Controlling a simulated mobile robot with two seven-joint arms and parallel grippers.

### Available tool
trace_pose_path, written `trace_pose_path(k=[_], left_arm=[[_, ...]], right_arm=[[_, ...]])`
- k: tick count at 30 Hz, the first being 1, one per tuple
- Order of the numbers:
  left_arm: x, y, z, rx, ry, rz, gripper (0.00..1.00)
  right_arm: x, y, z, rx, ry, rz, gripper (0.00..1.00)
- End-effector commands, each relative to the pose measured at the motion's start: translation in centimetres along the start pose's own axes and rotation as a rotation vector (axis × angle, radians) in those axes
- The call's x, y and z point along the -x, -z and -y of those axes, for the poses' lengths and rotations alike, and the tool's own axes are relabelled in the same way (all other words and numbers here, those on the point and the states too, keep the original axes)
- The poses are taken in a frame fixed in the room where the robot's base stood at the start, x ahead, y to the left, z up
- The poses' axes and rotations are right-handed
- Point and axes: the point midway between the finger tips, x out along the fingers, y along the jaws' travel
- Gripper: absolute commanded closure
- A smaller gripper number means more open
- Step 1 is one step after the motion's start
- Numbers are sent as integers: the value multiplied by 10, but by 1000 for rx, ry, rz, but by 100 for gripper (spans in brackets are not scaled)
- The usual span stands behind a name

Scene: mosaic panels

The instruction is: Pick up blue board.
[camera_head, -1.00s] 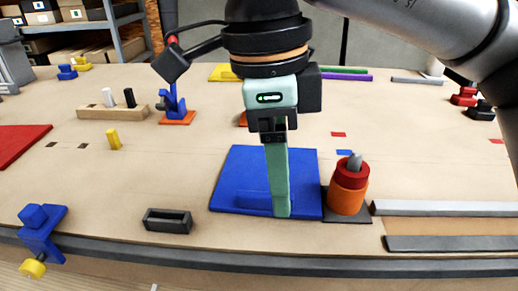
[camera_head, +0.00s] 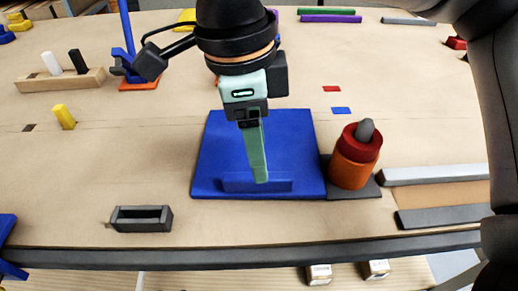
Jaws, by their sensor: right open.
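The blue board (camera_head: 222,150) lies flat on the wooden table, near its front edge, with a raised blue strip (camera_head: 236,183) along its front part. My right gripper (camera_head: 260,182) hangs over the board and points down, its green finger in front of the strip's middle. The jaws are open and seen edge-on, so one finger hides the other. I cannot tell whether the fingertips touch the board or strip. My left gripper does not show.
A peg with red and orange rings (camera_head: 354,160) stands right beside the board. Grey bars (camera_head: 440,173) lie further right. A dark open-topped holder (camera_head: 140,219) sits to the left near the table's front edge (camera_head: 250,257). A wooden block with pegs (camera_head: 60,80) is further back left.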

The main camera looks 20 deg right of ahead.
Motion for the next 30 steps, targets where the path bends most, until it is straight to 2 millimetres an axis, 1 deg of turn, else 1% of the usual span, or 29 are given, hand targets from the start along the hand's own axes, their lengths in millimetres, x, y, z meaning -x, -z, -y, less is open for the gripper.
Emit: trace_pose_path(k=[6,9,12,19,30], left_arm=[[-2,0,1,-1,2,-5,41],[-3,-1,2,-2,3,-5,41],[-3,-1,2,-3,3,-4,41],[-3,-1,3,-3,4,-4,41],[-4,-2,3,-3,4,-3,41]], right_arm=[[-31,-1,-5,1,-1,-4,41],[-44,-1,-4,-1,-1,-2,41],[-50,-2,-4,-2,-1,0,41],[-50,-2,-4,-1,0,0,41],[-50,-2,-4,-1,0,0,83]])
